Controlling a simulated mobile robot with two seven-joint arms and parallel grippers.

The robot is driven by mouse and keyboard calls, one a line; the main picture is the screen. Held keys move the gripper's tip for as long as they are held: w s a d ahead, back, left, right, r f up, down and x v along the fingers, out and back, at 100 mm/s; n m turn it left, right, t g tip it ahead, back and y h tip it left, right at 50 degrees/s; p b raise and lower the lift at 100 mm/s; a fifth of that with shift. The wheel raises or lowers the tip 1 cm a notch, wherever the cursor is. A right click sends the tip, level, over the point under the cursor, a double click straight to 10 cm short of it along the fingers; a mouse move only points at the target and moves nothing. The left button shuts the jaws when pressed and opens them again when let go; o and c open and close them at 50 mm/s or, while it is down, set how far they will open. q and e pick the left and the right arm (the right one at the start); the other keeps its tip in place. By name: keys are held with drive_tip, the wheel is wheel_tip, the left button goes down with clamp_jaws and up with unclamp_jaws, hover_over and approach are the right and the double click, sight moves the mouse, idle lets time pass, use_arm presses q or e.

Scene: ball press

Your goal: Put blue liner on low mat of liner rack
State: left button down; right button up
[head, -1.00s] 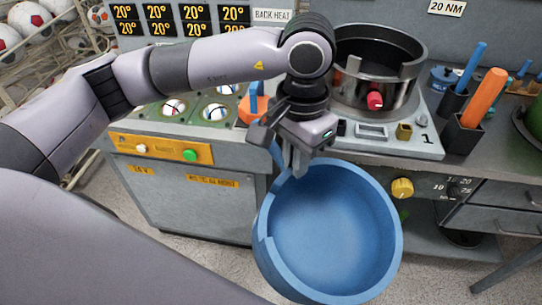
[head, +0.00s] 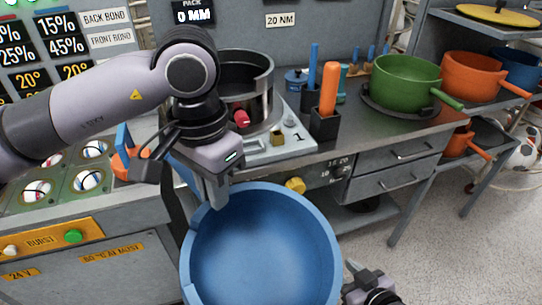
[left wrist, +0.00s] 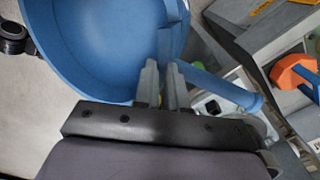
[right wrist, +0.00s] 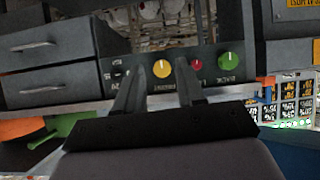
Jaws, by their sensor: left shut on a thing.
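A large blue liner (head: 262,250), a round open pan, hangs in front of me above the floor. My left gripper (head: 222,200) is shut on its rim beside the handle; the left wrist view shows the fingers (left wrist: 165,75) on the rim of the liner (left wrist: 95,45) and its handle (left wrist: 228,90) to the right. The liner rack (head: 470,105) stands at the right with shelves. A dark low mat (head: 490,135) shows partly on its lower shelf, beside an orange pan. My right gripper (right wrist: 160,75) is open and empty; in the head view it is partly cut off at the bottom.
An orange pan (head: 472,75) and another blue pan (head: 523,68) sit on the rack's upper level. A green pan (head: 405,82) stands on the bench (head: 375,128). A metal press pot (head: 245,85) is behind my left gripper. Floor (head: 450,260) at right is clear.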

drive_tip(key=w+a+r+n+y, duration=0.3)
drive_tip(key=w+a+r+n, duration=0.1)
drive_tip(key=w+r, duration=0.55)
wheel_tip(320, 180, up, 21)
drive_tip(key=n+g+y, duration=0.2)
drive_tip(key=n+g, duration=0.5)
drive_tip(key=n, duration=0.5)
hover_over(234, 213)
drive_tip(key=d, duration=0.4)
drive_tip(key=s+d+g+h, duration=0.2)
drive_tip(key=d+h, duration=0.1)
drive_tip(key=h, duration=0.1)
drive_tip(key=x, duration=1.1)
drive_tip(key=shift+s+a+f, duration=0.15)
drive_tip(key=shift+s+f, duration=0.05)
drive_tip(key=shift+f, duration=0.1)
